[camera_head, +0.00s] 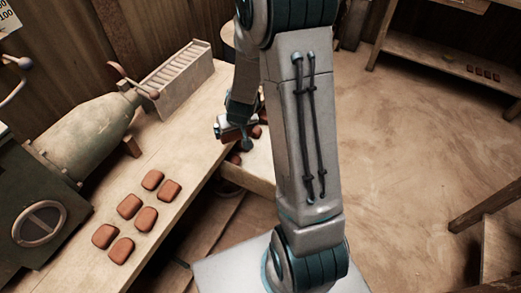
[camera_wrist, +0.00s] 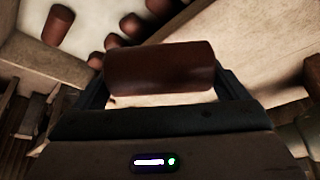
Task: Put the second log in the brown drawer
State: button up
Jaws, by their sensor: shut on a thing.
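My gripper (camera_head: 236,132) is shut on a brown log (camera_wrist: 160,68), held crosswise between the fingers in the wrist view. In the head view the gripper is over the inner edge of an open drawer (camera_head: 246,180) that juts out from under the bench. My arm hides part of the drawer. The wrist view shows the pale drawer floor (camera_wrist: 85,38) beyond the held log, with another log (camera_wrist: 57,25) and several more brown pieces lying on it. The held log looks raised above the drawer.
Several red-brown clay pieces (camera_head: 129,206) lie on the wooden bench (camera_head: 185,130), left of the drawer. A green-grey press machine (camera_head: 85,140) and a slatted pale box (camera_head: 178,75) stand on the bench. A shelf (camera_head: 440,75) is at the back right. The floor (camera_head: 410,150) is open.

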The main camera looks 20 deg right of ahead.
jog(key=s+d+f+m+b, duration=0.1)
jog(key=s+d+f+b, duration=0.2)
jog(key=d+f+b, duration=1.6)
jog(key=shift+h, duration=0.4)
jog(key=a+f+b, duration=0.1)
jog(key=a+b, duration=0.1)
jog(key=b, duration=0.1)
jog(key=a+f+b, duration=0.1)
jog(key=a+b, duration=0.1)
jog(key=b, duration=0.2)
jog(key=a+f+b, duration=0.1)
jog(key=a+b, duration=0.1)
jog(key=b, duration=0.2)
jog(key=shift+a, duration=0.3)
jog(key=shift+f+b, duration=0.25)
jog(key=shift+b, duration=0.1)
jog(key=o, duration=1)
jog(key=shift+c, duration=0.2)
jog(key=shift+r, duration=0.1)
